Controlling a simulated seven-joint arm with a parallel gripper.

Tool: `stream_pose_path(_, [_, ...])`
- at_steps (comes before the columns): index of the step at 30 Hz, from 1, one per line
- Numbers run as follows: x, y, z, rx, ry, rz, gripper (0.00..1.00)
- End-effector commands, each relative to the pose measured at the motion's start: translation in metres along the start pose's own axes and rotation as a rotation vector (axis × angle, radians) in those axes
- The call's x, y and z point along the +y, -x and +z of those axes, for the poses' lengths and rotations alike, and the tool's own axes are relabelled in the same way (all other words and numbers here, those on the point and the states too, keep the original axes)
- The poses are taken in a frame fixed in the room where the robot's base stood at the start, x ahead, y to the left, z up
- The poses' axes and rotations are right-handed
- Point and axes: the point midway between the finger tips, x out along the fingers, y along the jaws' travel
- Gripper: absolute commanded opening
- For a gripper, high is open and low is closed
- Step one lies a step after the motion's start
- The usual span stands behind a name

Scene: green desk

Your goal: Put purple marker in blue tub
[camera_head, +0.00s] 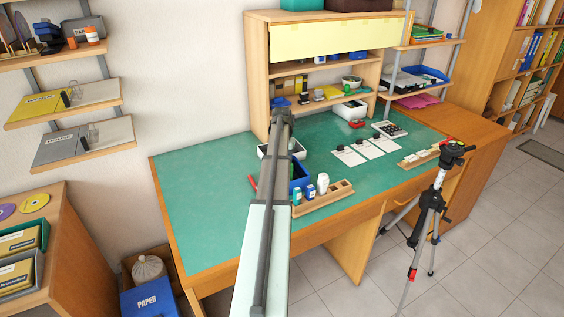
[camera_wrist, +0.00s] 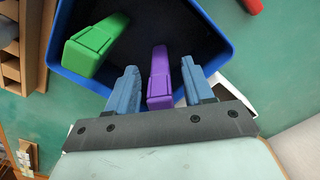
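The blue tub (camera_wrist: 222,38) fills the upper part of the wrist view. In the head view the tub (camera_head: 304,173) shows only partly beside my arm. The purple marker (camera_wrist: 159,78) is between the two fingers of my gripper (camera_wrist: 160,75), over the tub's dark inside. A gap shows on each side of the marker, so the fingers look open around it. Whether its lower end rests in the tub is not clear. A green marker (camera_wrist: 92,46) stands tilted in the tub. My arm hides the gripper in the head view.
A red object (camera_wrist: 252,5) lies on the green desk (camera_head: 195,205) outside the tub. The desk's left side is clear.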

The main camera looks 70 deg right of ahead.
Motion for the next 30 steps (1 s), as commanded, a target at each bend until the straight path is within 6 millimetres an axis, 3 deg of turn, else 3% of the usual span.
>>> stream_pose_path(9, [0.000, 0.001, 0.000, 0.000, 0.000, 0.000, 0.56])
stream_pose_path(14, [0.000, 0.014, -0.001, 0.002, 0.000, 0.000, 0.56])
stream_pose_path(30, [0.000, 0.110, -0.001, 0.001, 0.000, 0.000, 0.56])
